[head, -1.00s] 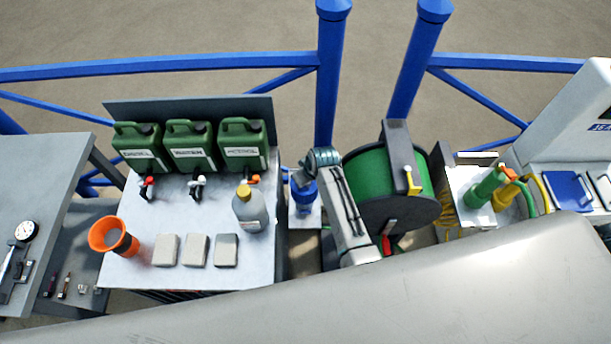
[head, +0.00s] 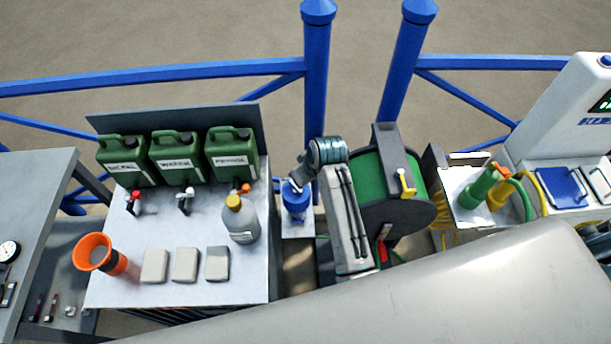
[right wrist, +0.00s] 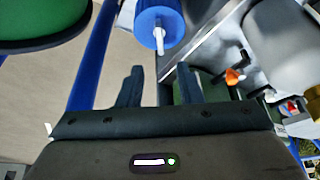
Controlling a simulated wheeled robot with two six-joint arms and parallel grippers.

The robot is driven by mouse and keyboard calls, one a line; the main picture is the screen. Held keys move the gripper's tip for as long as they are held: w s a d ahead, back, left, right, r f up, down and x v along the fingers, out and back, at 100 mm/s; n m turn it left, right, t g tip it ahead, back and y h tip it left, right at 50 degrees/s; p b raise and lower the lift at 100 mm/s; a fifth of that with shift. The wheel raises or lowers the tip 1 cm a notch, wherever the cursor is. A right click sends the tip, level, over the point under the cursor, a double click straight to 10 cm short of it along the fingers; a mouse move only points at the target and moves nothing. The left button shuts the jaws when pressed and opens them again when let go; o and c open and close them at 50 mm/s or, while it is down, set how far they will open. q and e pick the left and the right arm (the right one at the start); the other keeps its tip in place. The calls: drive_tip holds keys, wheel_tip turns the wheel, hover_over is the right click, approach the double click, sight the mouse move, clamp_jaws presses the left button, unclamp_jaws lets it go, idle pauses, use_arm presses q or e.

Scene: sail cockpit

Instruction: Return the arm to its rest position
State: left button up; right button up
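The right arm (head: 345,215) reaches up through the middle of the head view, its wrist bent down over the blue container (head: 295,203). My right gripper's two dark fingers (right wrist: 160,76) stand apart in the right wrist view, with nothing held between them. A blue cylinder with a white stem (right wrist: 159,27) shows beyond the fingertips and looks apart from them. In the head view the fingers are too small to make out. My left gripper is in neither view.
Green jerrycans (head: 175,158), a grey bottle (head: 240,222) and an orange cup (head: 95,253) stand on the bench at left. A green reel (head: 372,182) is close right of the arm. A large smooth grey surface (head: 430,290) crosses the foreground. Blue rails (head: 180,75) run behind.

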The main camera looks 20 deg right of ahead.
drive_tip(key=shift+r, duration=0.2)
idle(0.4)
drive_tip(key=s+d+r+m+h, duration=0.1)
drive_tip(key=s+d+r, duration=0.1)
drive_tip(key=s+d, duration=0.5)
drive_tip(key=s+d+r+m+h, duration=0.1)
drive_tip(key=s+d+m, duration=0.1)
drive_tip(key=s, duration=0.9)
drive_tip(key=s+d+r+m+h, duration=0.1)
drive_tip(key=s+d+r, duration=0.1)
drive_tip(key=s+d, duration=0.5)
wheel_tip(320, 180, down, 39)
drive_tip(key=s+g+b, duration=0.2)
drive_tip(key=s+b, duration=0.1)
drive_tip(key=b, duration=0.4)
use_arm(q)
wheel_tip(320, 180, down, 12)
drive_tip(key=b, duration=0.4)
drive_tip(key=shift+b, duration=0.4)
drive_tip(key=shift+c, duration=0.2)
use_arm(e)
drive_tip(key=s+d+f, duration=0.1)
drive_tip(key=s+f, duration=0.8)
drive_tip(key=f, duration=0.2)
drive_tip(key=s+f+g, duration=0.1)
drive_tip(key=s+f, duration=0.7)
drive_tip(key=f, duration=0.4)
drive_tip(key=shift+s+d, duration=0.35)
